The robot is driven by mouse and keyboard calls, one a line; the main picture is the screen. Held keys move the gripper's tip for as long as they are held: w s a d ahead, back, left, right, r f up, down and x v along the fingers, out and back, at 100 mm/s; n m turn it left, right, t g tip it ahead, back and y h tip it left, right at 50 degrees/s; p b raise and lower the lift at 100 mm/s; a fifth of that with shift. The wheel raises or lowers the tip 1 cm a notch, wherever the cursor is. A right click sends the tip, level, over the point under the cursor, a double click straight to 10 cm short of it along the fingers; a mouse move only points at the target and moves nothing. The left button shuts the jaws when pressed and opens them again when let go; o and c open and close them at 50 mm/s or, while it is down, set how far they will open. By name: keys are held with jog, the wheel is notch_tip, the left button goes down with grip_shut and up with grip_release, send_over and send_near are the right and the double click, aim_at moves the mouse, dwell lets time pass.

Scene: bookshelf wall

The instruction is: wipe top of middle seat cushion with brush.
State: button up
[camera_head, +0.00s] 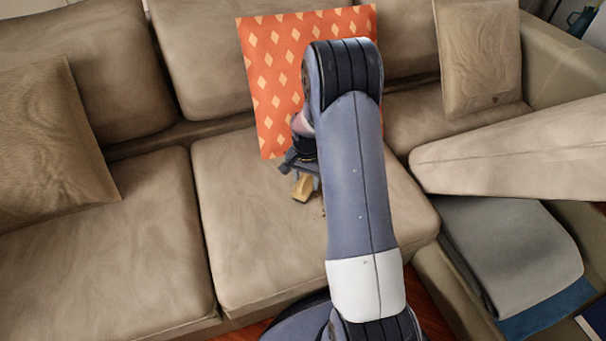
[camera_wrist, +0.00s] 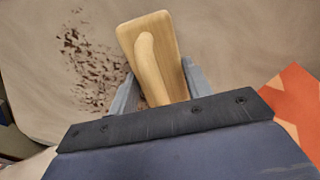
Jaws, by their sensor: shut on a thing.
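The middle seat cushion (camera_head: 235,245) is beige and lies at the centre of the sofa. In the wrist view, a patch of dark brown crumbs (camera_wrist: 95,65) lies on the cushion surface (camera_wrist: 225,40), left of the brush. The brush (camera_wrist: 160,65) has a pale wooden back and a curved handle. My gripper (camera_wrist: 155,95) is shut on its handle. In the head view, the brush (camera_head: 302,188) is at or just above the cushion, below my gripper (camera_head: 300,168). I cannot tell whether it touches. My arm hides part of the cushion's right side.
An orange pillow with pale diamonds (camera_head: 270,85) leans on the backrest behind my gripper. Beige pillows stand at left (camera_head: 55,135) and right (camera_head: 480,55). A long beige cushion (camera_head: 515,150) and a grey folded cloth (camera_head: 510,250) lie at right. The left seat (camera_head: 110,250) is mostly clear.

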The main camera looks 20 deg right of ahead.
jog(key=shift+s+f, duration=0.1)
jog(key=shift+s, duration=1.9)
jog(key=shift+s+r, duration=0.2)
jog(key=shift+s, duration=2.9)
jog(key=shift+s+f+b, duration=0.15)
jog(key=shift+s+b, duration=0.25)
jog(key=shift+s, duration=1.25)
jog(key=shift+w+d, duration=0.1)
jog(key=shift+d, duration=0.85)
jog(key=shift+w, duration=1.5)
jog(key=shift+w+p, duration=0.4)
jog(key=shift+w, duration=6.05)
jog(key=shift+d, duration=0.95)
jog(key=shift+s, duration=6.55)
